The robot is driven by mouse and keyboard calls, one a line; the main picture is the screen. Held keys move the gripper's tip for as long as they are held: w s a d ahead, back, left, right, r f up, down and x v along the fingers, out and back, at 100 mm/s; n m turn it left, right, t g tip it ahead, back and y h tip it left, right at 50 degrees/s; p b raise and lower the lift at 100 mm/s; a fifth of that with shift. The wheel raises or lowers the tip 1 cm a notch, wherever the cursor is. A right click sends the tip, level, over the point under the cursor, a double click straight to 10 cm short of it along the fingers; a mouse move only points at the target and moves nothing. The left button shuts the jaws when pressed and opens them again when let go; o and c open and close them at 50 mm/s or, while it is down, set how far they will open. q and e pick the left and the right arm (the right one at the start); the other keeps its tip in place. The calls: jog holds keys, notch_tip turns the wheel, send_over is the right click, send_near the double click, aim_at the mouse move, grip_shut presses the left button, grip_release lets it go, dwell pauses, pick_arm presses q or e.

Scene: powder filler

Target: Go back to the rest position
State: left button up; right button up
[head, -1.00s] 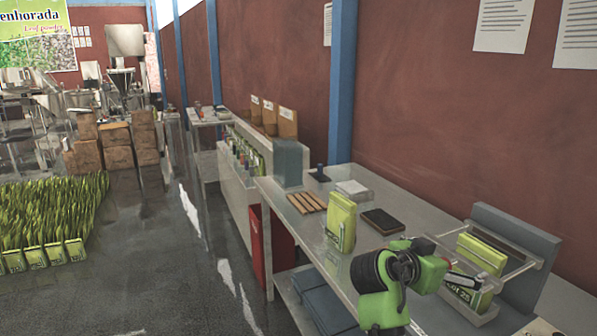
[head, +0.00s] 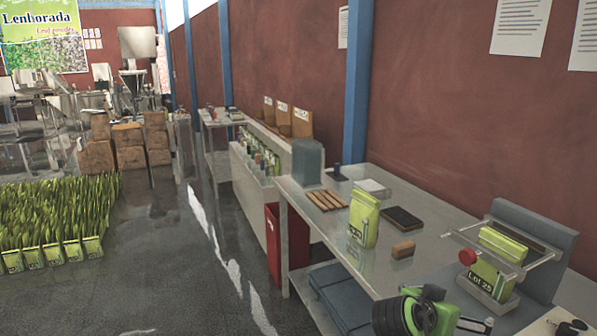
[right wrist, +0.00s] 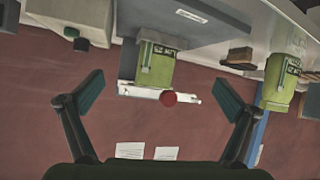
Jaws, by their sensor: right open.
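My right gripper (right wrist: 160,95) is open and empty in the right wrist view, its two dark fingers spread wide. In the head view my green and black right arm shows at the bottom edge, its fingers partly cut off. A green pouch marked Lot 25 (head: 488,279) sits upright in the clear-and-grey sealing stand (head: 548,256), beside a red knob (head: 467,257). My left gripper is not in view.
The grey bench (head: 420,255) carries another green pouch (head: 363,218), a wooden block (head: 403,249), a dark pad (head: 402,217) and wooden strips (head: 327,200). A red bin (head: 287,245) stands by the bench. The floor (head: 165,250) left of it is clear.

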jog(key=s+a+f+n+g+y, duration=0.1)
jog(key=s+a+f+n+y, duration=0.15)
jog(key=s+f, duration=0.45)
jog(key=s+a+f+n+y, duration=0.1)
jog(key=s+f+n+y, duration=0.15)
jog(key=s+f, duration=0.45)
jog(key=s+a+f+n+g+y, duration=0.25)
jog(key=s+a, duration=0.25)
jog(key=s, duration=0.5)
jog(key=s+a+f+n+g+y, duration=0.1)
jog(key=s+a+f+n+y, duration=0.3)
jog(key=s, duration=0.5)
notch_tip(320, 180, down, 25)
jog(key=s+h, duration=0.1)
jog(key=s+d+f+g, duration=0.2)
jog(key=s+f, duration=1.5)
jog(key=f, duration=0.1)
jog(key=shift+s+d+f+b, duration=0.2)
jog(key=shift+s+b, duration=0.1)
jog(key=shift+s, duration=0.1)
jog(key=shift+h, duration=0.25)
